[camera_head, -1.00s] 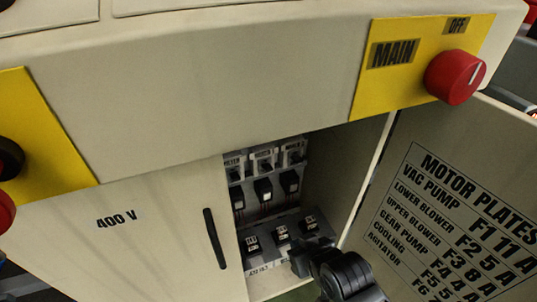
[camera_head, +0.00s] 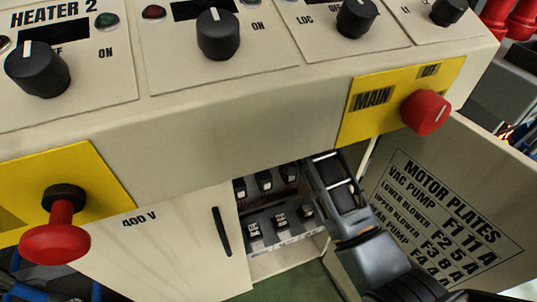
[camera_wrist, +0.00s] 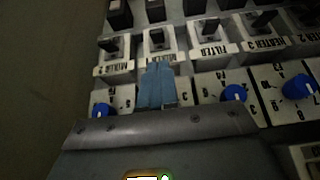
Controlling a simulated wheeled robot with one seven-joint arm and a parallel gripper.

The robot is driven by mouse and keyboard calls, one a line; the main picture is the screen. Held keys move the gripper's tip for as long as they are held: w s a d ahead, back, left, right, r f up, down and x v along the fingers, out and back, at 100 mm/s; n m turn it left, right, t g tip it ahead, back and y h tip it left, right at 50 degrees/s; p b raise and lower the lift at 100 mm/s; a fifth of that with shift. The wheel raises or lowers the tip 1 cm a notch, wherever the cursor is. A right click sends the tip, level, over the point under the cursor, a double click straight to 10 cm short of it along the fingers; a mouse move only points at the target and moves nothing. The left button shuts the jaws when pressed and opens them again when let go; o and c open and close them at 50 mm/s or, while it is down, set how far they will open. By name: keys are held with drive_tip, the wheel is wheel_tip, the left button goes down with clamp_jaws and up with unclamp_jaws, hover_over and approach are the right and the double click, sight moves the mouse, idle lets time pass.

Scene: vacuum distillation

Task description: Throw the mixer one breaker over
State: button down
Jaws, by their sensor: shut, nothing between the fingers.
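In the wrist view, a row of black-lever breakers sits on white bodies with label strips. Contact cannot be told. In the head view, my arm reaches into the open cabinet and the fingertips are hidden.
Blue dials (camera_wrist: 234,94) line the row below the breakers, close to my fingers. A filter breaker (camera_wrist: 207,30) stands to the right. In the head view, the cabinet's overhanging panel (camera_head: 230,150) is above my arm, and the open door (camera_head: 450,190) with motor plates is to the right.

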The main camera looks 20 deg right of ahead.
drive_tip(key=shift+f, duration=0.15)
drive_tip(key=b+x, duration=0.1)
drive_tip(key=x, duration=0.8)
drive_tip(key=shift+w+f, duration=0.25)
drive_tip(key=shift+f, duration=0.1)
drive_tip(key=shift+s+f, duration=0.1)
drive_tip(key=f+t+b, duration=0.1)
drive_tip(key=t+b, duration=0.1)
drive_tip(key=s+f+t+b, duration=0.1)
drive_tip(key=t, duration=0.1)
drive_tip(key=f+t+b, duration=0.1)
drive_tip(key=t+b, duration=0.1)
drive_tip(key=shift+s+b, duration=0.35)
drive_tip(key=shift+s, duration=0.05)
idle(0.3)
drive_tip(key=shift+r+p, duration=0.75)
